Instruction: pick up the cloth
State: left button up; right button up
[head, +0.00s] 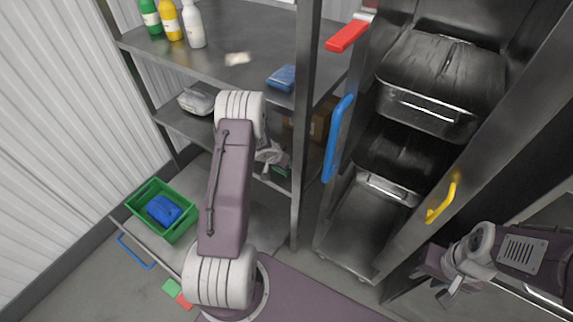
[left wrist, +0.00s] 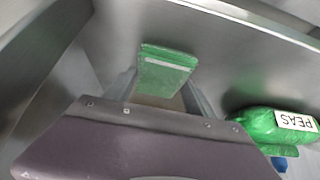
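A green folded cloth with a pale stripe (left wrist: 167,66) lies just ahead of my left gripper (left wrist: 162,85) in the left wrist view. The two grey fingers are spread wide, one on each side of its near end; I cannot tell whether they touch it. In the head view my left gripper (head: 268,157) reaches into the lower part of the shelf rack, partly behind my arm, with a bit of green (head: 281,171) beside it. My right gripper (head: 443,285) hangs at the lower right, empty, its fingers apart.
A green bag marked PEAS (left wrist: 270,127) lies right of the cloth, with something blue (left wrist: 279,163) beside it. A rack post (head: 303,130) stands close to my left gripper. A blue pack (head: 283,78) and bottles (head: 193,25) are on the upper shelf.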

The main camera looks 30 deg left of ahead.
pick_arm(q)
jog(key=shift+c, duration=0.2)
jog(key=shift+a+r+p, duration=0.1)
jog(key=shift+r+p, duration=0.2)
jog(key=shift+p, duration=0.1)
notch_tip(320, 180, up, 7)
jog(key=p, duration=0.5)
jog(key=shift+a, duration=0.1)
jog(key=s+a+p, duration=0.2)
jog(key=a, duration=0.7)
jog(key=s+a+p, duration=0.2)
jog(key=a+p, duration=0.1)
jog(key=a, duration=0.7)
jog(key=shift+s+f, duration=0.2)
jog(key=shift+f, duration=0.15)
jog(key=shift+a, duration=0.1)
